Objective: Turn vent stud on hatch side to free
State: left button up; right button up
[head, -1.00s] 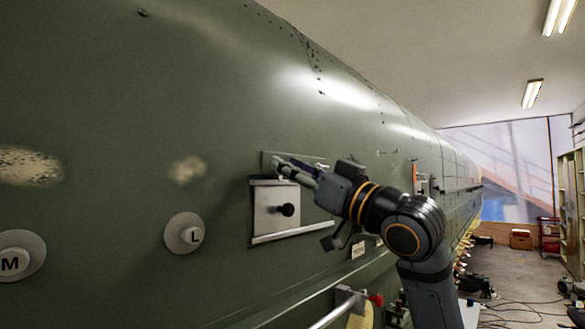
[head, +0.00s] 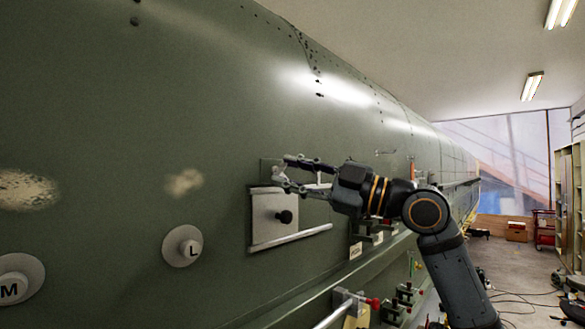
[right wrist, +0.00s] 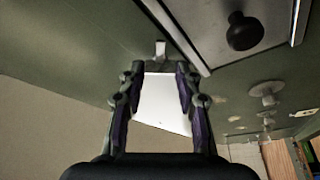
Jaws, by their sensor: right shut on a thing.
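The vent stud (right wrist: 160,49) shows as a small pale tab standing out from the green skin beside the hatch in the right wrist view. In the head view it is a small light shape (head: 278,172) above the hatch plate. My right gripper (head: 284,174) has its fingers around it, one above and one below. The hatch (head: 268,232) is a square metal plate with a black knob (head: 285,217).
A metal rail (head: 290,238) runs under the hatch. Round discs marked L (head: 183,246) and M (head: 18,280) stick out at the left. Clamps with red parts (head: 372,303) stand below the arm. The skin above the gripper is clear.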

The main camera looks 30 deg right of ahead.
jog(key=n, duration=0.1)
jog(key=n+g+p, duration=0.1)
jog(key=n, duration=0.1)
jog(key=n+g, duration=0.1)
jog(key=n, duration=0.1)
jog(key=shift+r+p, duration=0.25)
jog(key=shift+p, duration=0.05)
jog(key=shift+n+g+h, duration=0.3)
jog(key=shift+n+g, duration=0.3)
jog(key=shift+n, duration=0.9)
jog(key=o, duration=1.2)
jog(key=shift+c, duration=0.2)
jog(key=shift+d, duration=0.1)
